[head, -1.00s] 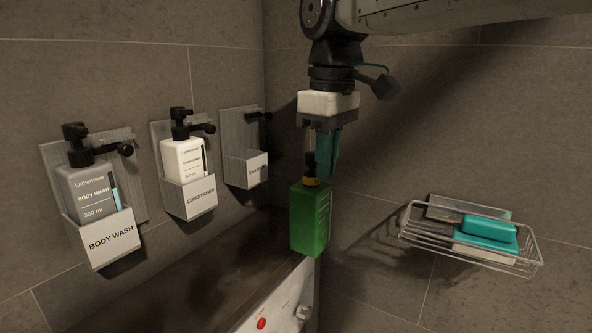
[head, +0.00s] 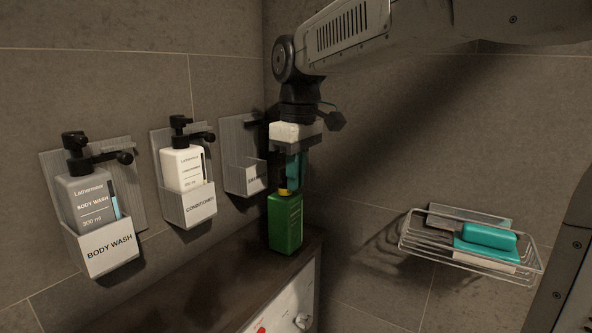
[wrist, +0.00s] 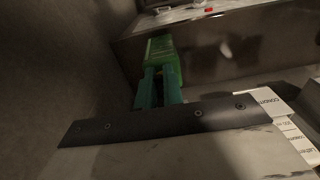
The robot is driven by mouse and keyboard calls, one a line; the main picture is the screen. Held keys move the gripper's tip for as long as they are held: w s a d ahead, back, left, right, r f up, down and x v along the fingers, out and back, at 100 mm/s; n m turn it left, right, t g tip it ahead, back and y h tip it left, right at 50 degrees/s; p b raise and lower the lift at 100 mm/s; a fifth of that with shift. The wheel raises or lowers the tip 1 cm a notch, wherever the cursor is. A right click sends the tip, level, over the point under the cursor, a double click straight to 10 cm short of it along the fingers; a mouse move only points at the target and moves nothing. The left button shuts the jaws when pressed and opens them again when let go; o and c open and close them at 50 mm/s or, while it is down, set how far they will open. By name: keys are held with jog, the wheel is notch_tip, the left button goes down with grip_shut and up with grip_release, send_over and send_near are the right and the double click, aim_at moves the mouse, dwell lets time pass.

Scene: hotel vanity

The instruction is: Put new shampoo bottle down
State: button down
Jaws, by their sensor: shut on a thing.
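The green shampoo bottle (head: 285,222) is upright in the head view, below my gripper (head: 291,180). My gripper points down and is shut on the bottle's yellow neck. The bottle's base appears at the far corner end of the dark counter (head: 215,275); I cannot tell for sure whether it touches the top. In the wrist view the bottle (wrist: 162,50) shows beyond the teal fingers of my gripper (wrist: 160,82). The shampoo holder (head: 243,179) on the wall is empty, and its label is partly hidden behind my gripper.
A grey body wash bottle (head: 88,203) and a white conditioner bottle (head: 183,168) stand in wall holders at left. A wire basket (head: 418,245) with a teal item (head: 490,235) hangs on the right wall. The near counter top is clear.

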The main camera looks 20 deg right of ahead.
jog(key=shift+f, duration=0.15)
jog(key=c, duration=1.5)
grip_release()
notch_tip(320, 180, up, 12)
jog(key=s+d+f+m, duration=0.1)
jog(key=s+f+m, duration=0.1)
jog(key=s+f, duration=0.6)
jog(key=s+d+f+m, duration=0.1)
jog(key=s+f+m, duration=0.1)
jog(key=s+f, duration=0.6)
jog(key=s+d+f+m+t, duration=0.1)
jog(key=s+f+m, duration=0.1)
jog(key=s+f, duration=0.6)
jog(key=shift+f+m, duration=0.2)
jog(key=shift+m, duration=0.2)
